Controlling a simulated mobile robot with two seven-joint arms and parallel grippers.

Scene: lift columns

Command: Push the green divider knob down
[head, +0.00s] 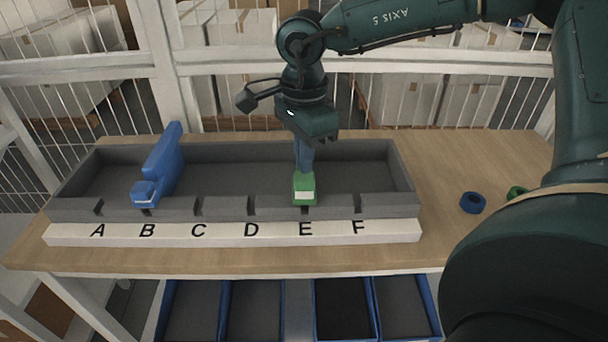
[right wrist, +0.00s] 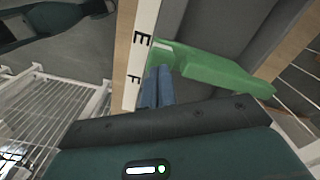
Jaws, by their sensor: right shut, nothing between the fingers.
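The green divider (head: 304,188) stands at the slot marked E of the grey tray (head: 120,206). Its knob end with a pale front patch faces me, and its rear part is hidden behind my gripper in the head view. In the right wrist view the green divider (right wrist: 228,74) shows at length, beside the letter E. My right gripper (head: 304,168) points down at the divider with its blue fingers together and empty. In the right wrist view the fingertips (right wrist: 158,70) are close to the knob end. I cannot tell whether they touch it. My left gripper is not in view.
A blue divider (head: 163,168) stands at slot B, its rear end raised above the tray. A white strip (head: 270,232) lettered A to F runs along the front. A blue ring (head: 472,203) and a green ring (head: 517,192) lie on the wooden table (head: 450,160) at right.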

